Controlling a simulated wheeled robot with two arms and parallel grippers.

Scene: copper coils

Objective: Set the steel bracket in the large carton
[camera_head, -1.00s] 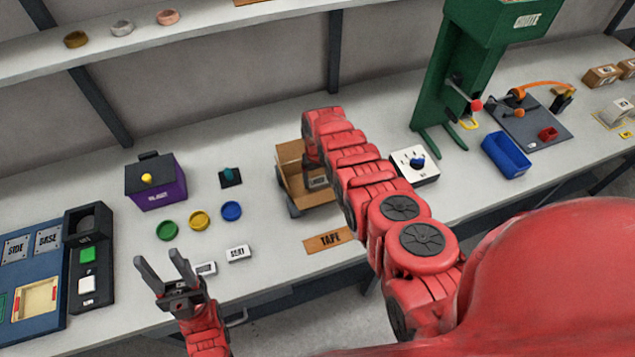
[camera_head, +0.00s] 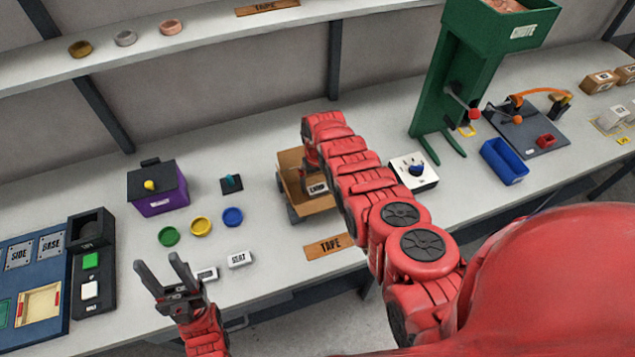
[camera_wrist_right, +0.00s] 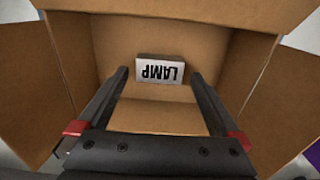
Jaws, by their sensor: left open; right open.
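The open brown carton (camera_head: 291,188) stands on the bench below my right arm; its inside and spread flaps (camera_wrist_right: 275,85) fill the right wrist view. In the head view my right arm hides part of the carton. My left gripper (camera_head: 157,260) is open and empty near the bench's front edge. I cannot pick out a steel bracket.
Left of the carton are a purple box (camera_head: 158,190), coloured discs (camera_head: 201,227) and a white SEAT block (camera_head: 240,260). A white dial box (camera_head: 414,172) and the green chute (camera_head: 460,80) stand to the right.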

